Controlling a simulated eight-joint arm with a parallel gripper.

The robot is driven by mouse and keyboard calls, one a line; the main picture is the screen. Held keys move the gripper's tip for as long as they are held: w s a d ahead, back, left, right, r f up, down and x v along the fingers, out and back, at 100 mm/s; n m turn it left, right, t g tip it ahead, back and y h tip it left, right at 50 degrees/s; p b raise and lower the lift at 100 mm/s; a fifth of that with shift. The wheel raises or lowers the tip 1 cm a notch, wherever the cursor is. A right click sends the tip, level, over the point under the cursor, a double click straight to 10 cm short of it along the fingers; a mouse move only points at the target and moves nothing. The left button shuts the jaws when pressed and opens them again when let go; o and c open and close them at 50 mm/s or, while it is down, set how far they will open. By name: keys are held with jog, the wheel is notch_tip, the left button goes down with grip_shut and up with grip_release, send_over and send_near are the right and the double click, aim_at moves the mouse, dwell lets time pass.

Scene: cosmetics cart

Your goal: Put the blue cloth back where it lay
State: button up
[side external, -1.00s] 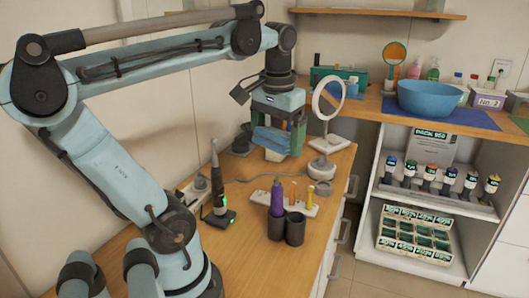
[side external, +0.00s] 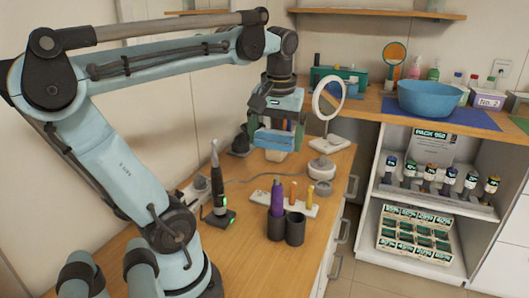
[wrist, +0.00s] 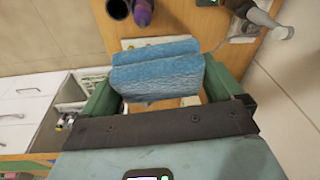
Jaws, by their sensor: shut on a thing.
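The blue cloth (side external: 274,141) is held between the green fingers of my gripper (side external: 276,134), above the back part of the wooden counter. In the wrist view, the folded cloth (wrist: 157,70) spans most of the space between the fingers and hides what lies behind it. My gripper is shut on it. A pale object (side external: 275,156) shows just below the cloth in the side view; I cannot tell whether they touch.
A white ring mirror (side external: 329,99) stands close to the right of my gripper. A dark cup with a purple bottle (side external: 277,198), a pale rack (side external: 299,208) and an upright black tool (side external: 218,185) stand nearer. The counter front (side external: 260,265) is clear.

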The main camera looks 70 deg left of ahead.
aim_at(275, 130)
jog(key=n, duration=0.2)
jog(key=a+f+n, duration=0.1)
jog(key=shift+w+a+n, duration=0.15)
jog(key=shift+a+n, duration=0.05)
jog(key=shift+n, duration=0.2)
jog(key=n, duration=0.1)
jog(key=a+f+n+g, duration=0.1)
jog(key=n, duration=0.1)
jog(key=shift+w+a+f+n+y, duration=0.1)
jog(key=shift+n+y, duration=0.2)
jog(key=shift+y, duration=0.1)
jog(key=shift+s+a+f+n+g+h, duration=0.55)
jog(key=shift+s+a+f+n, duration=0.5)
jog(key=shift+a+f+n, duration=1.75)
jog(key=shift+s+a+f+n+g+h, duration=0.3)
jog(key=shift+s+a+f+n+g, duration=0.65)
jog(key=shift+a+f+n, duration=1.85)
jog(key=shift+s+a+f+n+g+h, duration=0.5)
jog(key=shift+s+a+f+n, duration=0.7)
jog(key=shift+a+f+n, duration=1.55)
jog(key=shift+d+f+n, duration=0.5)
jog(key=shift+f+n, duration=0.15)
jog(key=shift+f, duration=0.2)
jog(key=o, duration=0.9)
jog(key=shift+o, duration=0.2)
